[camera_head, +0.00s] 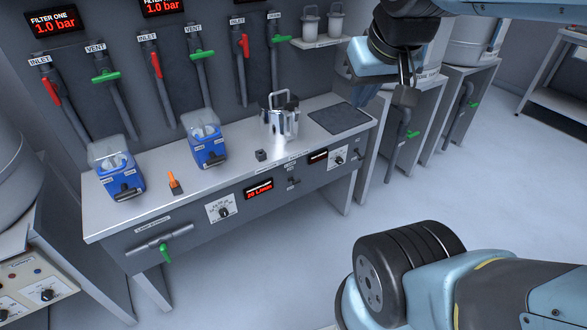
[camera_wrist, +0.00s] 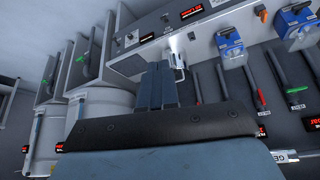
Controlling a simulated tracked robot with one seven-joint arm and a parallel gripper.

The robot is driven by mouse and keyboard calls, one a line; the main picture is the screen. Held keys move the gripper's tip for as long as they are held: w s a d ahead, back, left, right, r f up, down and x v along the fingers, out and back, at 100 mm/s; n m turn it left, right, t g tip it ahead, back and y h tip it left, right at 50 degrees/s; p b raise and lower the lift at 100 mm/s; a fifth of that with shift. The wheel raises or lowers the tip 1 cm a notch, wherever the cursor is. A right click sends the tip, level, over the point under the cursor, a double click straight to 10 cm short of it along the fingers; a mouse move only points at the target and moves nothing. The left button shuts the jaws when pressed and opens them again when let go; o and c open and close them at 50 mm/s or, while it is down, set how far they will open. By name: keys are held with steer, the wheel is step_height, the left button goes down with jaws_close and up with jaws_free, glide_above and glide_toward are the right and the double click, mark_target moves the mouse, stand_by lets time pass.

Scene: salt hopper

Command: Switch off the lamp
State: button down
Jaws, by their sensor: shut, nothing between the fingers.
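No lit lamp is clearly recognisable in either view. On the grey bench panel (camera_head: 240,205) are a round knob on a white plate (camera_head: 224,208), a small dark switch (camera_head: 292,181) and another knob plate (camera_head: 339,158). A pipe (camera_head: 160,243) with a green handle is at the panel's left; its label is too small to read surely. My gripper (camera_wrist: 158,70) is shut and empty, its fingers together in the wrist view. In the head view it hangs above the bench's right end, apart from the panel. The wrist view shows the bench inverted.
Two blue boxes with clear lids (camera_head: 121,180) (camera_head: 206,143), a small orange-handled item (camera_head: 174,183) and a shiny metal pot (camera_head: 281,118) stand on the bench. Red and green valve handles (camera_head: 156,65) line the wall. Open floor lies in front.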

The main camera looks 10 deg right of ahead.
steer(key=w+d+f+m, duration=0.1)
steer(key=w+f+m, duration=0.2)
steer(key=w+f, duration=0.65)
steer(key=w+d+f+m, duration=0.1)
steer(key=w+f+m, duration=0.35)
steer(key=w, duration=0.75)
steer(key=w+f+m+y, duration=0.1)
steer(key=w+f+m, duration=0.2)
steer(key=f, duration=1.1)
steer(key=w+f+m, duration=0.4)
steer(key=w+f, duration=0.1)
steer(key=f, duration=0.9)
steer(key=shift+w+f+y, duration=0.3)
steer(key=shift+w+y, duration=0.1)
steer(key=shift+f, duration=0.1)
